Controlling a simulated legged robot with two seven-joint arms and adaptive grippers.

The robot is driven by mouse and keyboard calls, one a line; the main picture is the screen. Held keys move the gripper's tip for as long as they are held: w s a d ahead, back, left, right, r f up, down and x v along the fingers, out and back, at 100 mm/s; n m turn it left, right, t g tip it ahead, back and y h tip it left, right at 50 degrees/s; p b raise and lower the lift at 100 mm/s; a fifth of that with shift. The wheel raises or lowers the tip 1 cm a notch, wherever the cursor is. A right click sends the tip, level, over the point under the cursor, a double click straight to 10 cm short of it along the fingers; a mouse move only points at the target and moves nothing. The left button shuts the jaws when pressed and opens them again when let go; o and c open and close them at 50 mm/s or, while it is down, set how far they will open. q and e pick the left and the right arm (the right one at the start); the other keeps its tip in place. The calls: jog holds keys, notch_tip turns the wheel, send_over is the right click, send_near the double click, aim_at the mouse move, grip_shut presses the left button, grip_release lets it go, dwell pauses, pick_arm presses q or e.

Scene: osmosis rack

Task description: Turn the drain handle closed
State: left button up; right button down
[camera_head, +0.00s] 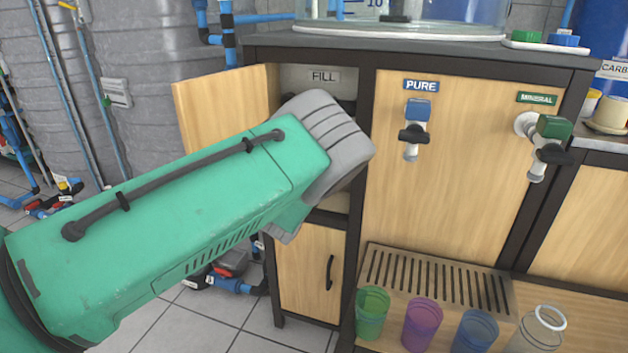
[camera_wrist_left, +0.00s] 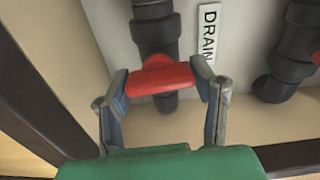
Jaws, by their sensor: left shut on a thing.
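The red drain handle (camera_wrist_left: 160,77) sits on a dark vertical pipe (camera_wrist_left: 157,40) beside the DRAIN label (camera_wrist_left: 208,35) in the left wrist view. My left gripper (camera_wrist_left: 163,84) has one finger at each end of the handle and is shut on it. The handle lies nearly crosswise to the pipe, slightly tilted. In the head view my green left arm (camera_head: 190,205) reaches into the open compartment under the FILL label (camera_head: 323,77). It hides the handle and my gripper there. My right gripper is not in view.
An open wooden door (camera_head: 222,105) stands left of the compartment. Another dark pipe (camera_wrist_left: 290,60) with a red part (camera_wrist_left: 316,58) is right of the label. PURE (camera_head: 415,125) and MINERAL (camera_head: 550,140) taps are on the right, above several cups and a slatted drip tray (camera_head: 440,257).

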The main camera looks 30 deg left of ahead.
pick_arm(q)
jog(key=shift+s+d+f+m, duration=0.1)
jog(key=shift+d+f+m, duration=0.1)
jog(key=shift+f+m, duration=0.3)
jog(key=o, duration=1.2)
jog(key=shift+c, duration=0.2)
jog(key=shift+r, duration=0.2)
jog(key=shift+r, duration=0.1)
jog(key=v, duration=1.1)
jog(key=shift+s, duration=0.35)
